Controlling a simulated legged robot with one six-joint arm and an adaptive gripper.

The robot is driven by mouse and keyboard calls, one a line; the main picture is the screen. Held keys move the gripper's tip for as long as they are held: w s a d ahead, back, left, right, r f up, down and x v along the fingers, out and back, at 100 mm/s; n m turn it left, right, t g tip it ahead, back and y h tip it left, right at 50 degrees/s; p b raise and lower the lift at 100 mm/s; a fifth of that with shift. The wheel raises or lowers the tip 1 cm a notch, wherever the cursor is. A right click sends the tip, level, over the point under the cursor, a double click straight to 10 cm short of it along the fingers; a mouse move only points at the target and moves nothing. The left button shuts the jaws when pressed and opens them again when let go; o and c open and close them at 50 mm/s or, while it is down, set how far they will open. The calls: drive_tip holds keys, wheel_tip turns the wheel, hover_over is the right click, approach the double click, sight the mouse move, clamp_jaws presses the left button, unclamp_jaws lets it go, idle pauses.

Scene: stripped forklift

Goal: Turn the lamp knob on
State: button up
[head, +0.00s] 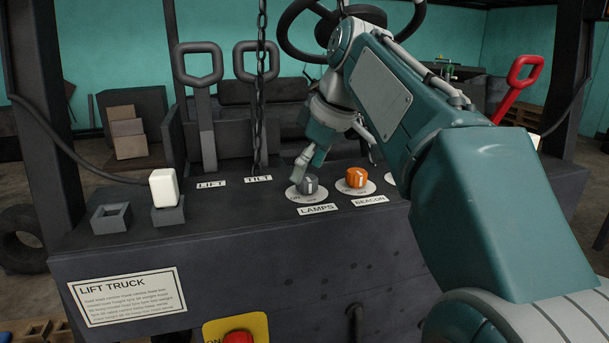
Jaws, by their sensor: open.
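The lamp knob (307,186) is a dark grey dial with a pale pointer mark. It sits on a light round plate on the dark console, above the label "LAMPS" (317,210). The pointer looks roughly upright in the picture. My gripper (303,172) reaches down from behind the knob, with its fingers at the knob's upper left edge. The gripper is open. Whether a finger touches the knob, and where the other finger is, I cannot tell. My arm covers the area to the right.
An orange beacon knob (357,177) stands close to the right of the lamp knob. Two lever handles (198,64) and a hanging chain (261,90) rise behind. A white block (163,188) and an empty square socket (111,217) are at the left. A red button (238,337) is below.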

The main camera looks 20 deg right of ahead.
drive_tip(key=shift+w+d+f, duration=0.1)
drive_tip(key=shift+w+f, duration=0.05)
drive_tip(key=shift+f, duration=0.3)
drive_tip(key=shift+w+d+f, duration=0.1)
drive_tip(key=shift+f, duration=0.35)
drive_tip(key=shift+a, duration=0.25)
drive_tip(key=c, duration=1.2)
drive_tip(key=shift+o, duration=0.2)
drive_tip(key=shift+m, duration=0.3)
drive_tip(key=m+h, duration=0.1)
drive_tip(key=m, duration=0.1)
drive_tip(key=m+t+h, duration=0.1)
drive_tip(key=m, duration=0.2)
drive_tip(key=shift+f, duration=0.1)
drive_tip(key=m+h, duration=0.2)
drive_tip(key=m, duration=0.4)
drive_tip(key=shift+m, duration=0.3)
